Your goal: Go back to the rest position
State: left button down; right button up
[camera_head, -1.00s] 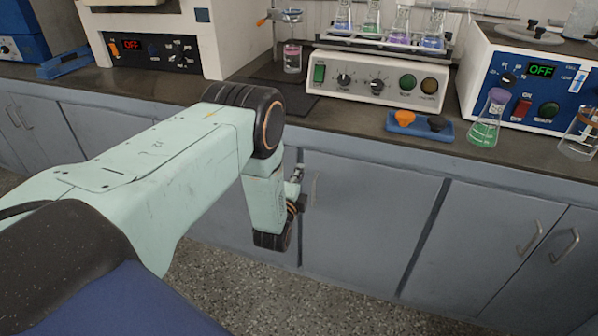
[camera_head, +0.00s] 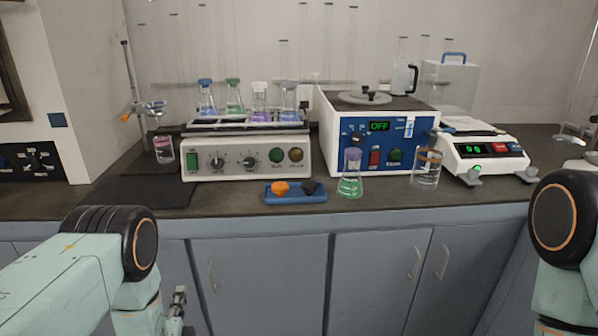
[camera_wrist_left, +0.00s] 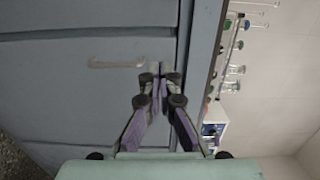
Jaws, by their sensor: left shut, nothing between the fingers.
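My left gripper (camera_head: 178,304) hangs low in front of the grey cabinet doors in the head view, below the bench edge, partly cut by the frame's bottom. In the left wrist view its fingers (camera_wrist_left: 158,76) meet at the tips, shut and empty, with a cabinet door and its handle (camera_wrist_left: 117,63) behind them. My left arm comes in at the lower left. My right arm's elbow shows at the right edge; the right gripper is out of the picture.
The dark bench (camera_head: 231,203) carries a shaker (camera_head: 228,158) with several flasks, a blue tray (camera_head: 296,199), a green-liquid flask (camera_head: 349,186), a beaker (camera_head: 425,175), a blue-fronted bath reading OFF (camera_head: 352,148) and a balance (camera_head: 487,166). Cabinet doors (camera_head: 258,285) stand below.

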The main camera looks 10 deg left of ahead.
pick_arm(q)
jog(key=s+d+f+n+g+h, duration=0.2)
jog(key=s+d+f+n+g, duration=0.1)
jog(key=s+f+n+g, duration=0.3)
jog(key=s+d+f+n+g+h, duration=0.2)
jog(key=s+d+f+n+g, duration=0.15)
jog(key=s+f, duration=0.45)
jog(key=s+d+r+n+g, duration=0.2)
jog(key=s+d+r+g, duration=0.1)
jog(key=s, duration=0.7)
jog(key=s+d+r+n+g+h, duration=0.1)
jog(key=s+d+r+n+g, duration=0.2)
jog(key=s, duration=0.7)
jog(key=shift+d+r+g+h, duration=0.25)
jog(key=shift+g+h, duration=0.05)
jog(key=shift+g, duration=0.55)
